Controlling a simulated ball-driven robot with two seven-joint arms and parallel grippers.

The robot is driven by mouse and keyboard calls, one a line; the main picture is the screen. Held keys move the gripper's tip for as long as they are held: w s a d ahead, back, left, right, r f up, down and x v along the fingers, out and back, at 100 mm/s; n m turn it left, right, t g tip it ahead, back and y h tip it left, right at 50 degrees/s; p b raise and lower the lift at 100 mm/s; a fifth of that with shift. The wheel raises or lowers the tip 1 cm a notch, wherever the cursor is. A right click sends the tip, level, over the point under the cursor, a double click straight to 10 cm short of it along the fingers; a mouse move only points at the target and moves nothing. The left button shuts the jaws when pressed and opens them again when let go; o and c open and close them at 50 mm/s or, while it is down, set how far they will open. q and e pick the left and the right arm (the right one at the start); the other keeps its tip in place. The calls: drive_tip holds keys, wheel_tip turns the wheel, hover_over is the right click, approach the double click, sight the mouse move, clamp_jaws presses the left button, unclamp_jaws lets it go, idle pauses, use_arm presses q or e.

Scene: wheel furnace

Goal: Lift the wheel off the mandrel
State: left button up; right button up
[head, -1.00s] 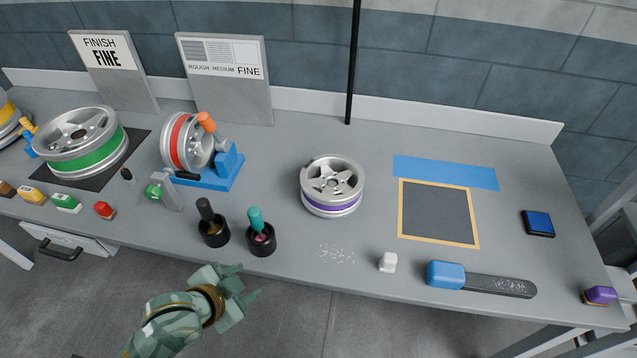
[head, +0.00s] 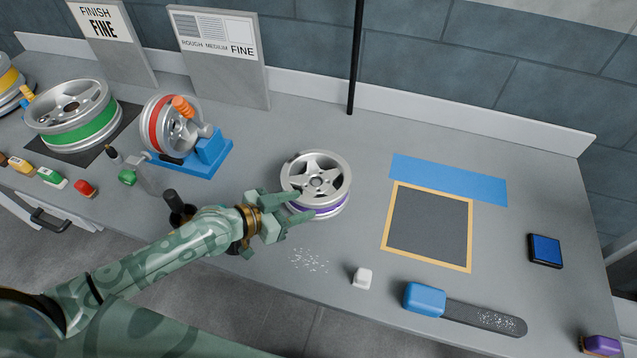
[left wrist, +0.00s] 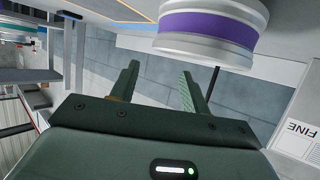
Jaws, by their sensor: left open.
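A silver five-spoke wheel with a purple band (head: 317,177) lies face up on the bench in the middle of the head view. It also shows at the top of the left wrist view (left wrist: 206,27), beyond my fingers. My left gripper (head: 303,204) is open at the near left side of this wheel, its fingers overlapping the wheel's edge in the head view; I cannot tell if they touch. Nothing shows between the fingers in the left wrist view (left wrist: 160,72). A red-banded wheel (head: 160,124) stands on edge on a blue stand (head: 205,155). No mandrel is visible under the purple-banded wheel. My right gripper is out of view.
A green-banded wheel (head: 74,115) lies on a dark mat at left. A tan-framed dark pad (head: 430,224) and blue strip (head: 450,179) lie to the right. A white block (head: 362,279) and blue-handled file (head: 425,299) lie near the front edge.

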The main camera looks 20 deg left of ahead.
sight(333, 196)
use_arm(q)
drive_tip(key=b+x, duration=0.1)
drive_tip(key=x, duration=0.7)
drive_tip(key=shift+w+d+f, duration=0.1)
drive_tip(key=shift+w+d, duration=0.05)
drive_tip(key=shift+d, duration=0.25)
clamp_jaws()
